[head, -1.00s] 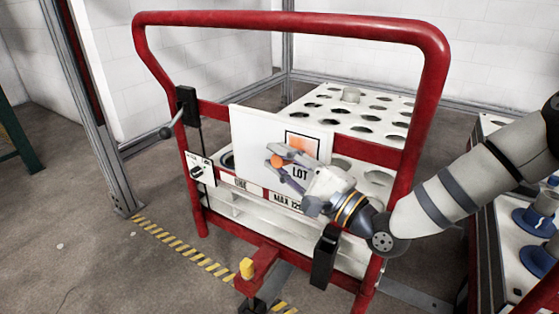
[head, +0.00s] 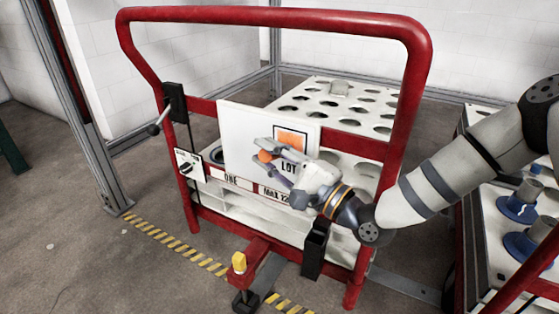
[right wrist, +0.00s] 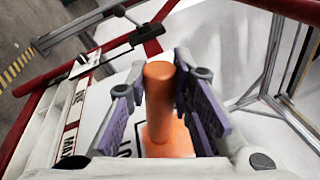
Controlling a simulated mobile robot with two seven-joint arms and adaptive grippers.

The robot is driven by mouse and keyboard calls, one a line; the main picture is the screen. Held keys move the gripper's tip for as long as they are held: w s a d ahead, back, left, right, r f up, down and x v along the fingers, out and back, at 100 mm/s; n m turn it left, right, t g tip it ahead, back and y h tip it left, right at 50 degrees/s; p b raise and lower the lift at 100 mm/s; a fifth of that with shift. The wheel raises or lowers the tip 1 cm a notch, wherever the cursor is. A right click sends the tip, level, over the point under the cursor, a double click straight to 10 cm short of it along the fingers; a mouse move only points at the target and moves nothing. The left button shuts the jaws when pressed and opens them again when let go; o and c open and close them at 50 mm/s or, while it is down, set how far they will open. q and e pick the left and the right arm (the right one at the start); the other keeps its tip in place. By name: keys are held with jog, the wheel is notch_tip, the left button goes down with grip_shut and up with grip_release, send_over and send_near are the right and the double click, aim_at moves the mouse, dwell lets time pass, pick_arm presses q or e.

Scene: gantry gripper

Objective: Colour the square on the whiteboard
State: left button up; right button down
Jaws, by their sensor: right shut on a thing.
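The whiteboard (head: 240,135) is mounted on the red frame, with black "LOT" lettering. Its square (head: 291,140) has a dark outline and shows orange inside. My right gripper (head: 266,158) is shut on an orange marker (head: 265,156), in front of the board and just left of and below the square. In the right wrist view the marker (right wrist: 165,100) stands between the two finger pads, and part of the orange square (right wrist: 150,142) shows behind it. Whether the marker touches the board cannot be told. The left gripper is not in view.
The red tubular frame (head: 270,16) surrounds the board. A black lever (head: 160,120) and a switch plate (head: 188,165) are at its left. A white rack with holes (head: 350,105) is behind. Blue-based parts (head: 520,207) stand at the right.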

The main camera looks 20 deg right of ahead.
notch_tip(320, 180, up, 2)
jog(key=shift+p, duration=0.7)
jog(key=shift+s+d+f, duration=0.2)
jog(key=shift+s+f, duration=0.15)
jog(key=shift+w+a+r, duration=0.1)
jog(key=shift+w+a, duration=0.1)
jog(key=shift+w, duration=0.15)
jog(key=s+a+p, duration=0.1)
jog(key=s+a, duration=0.2)
jog(key=a, duration=0.1)
jog(key=shift+s+a+p, duration=0.4)
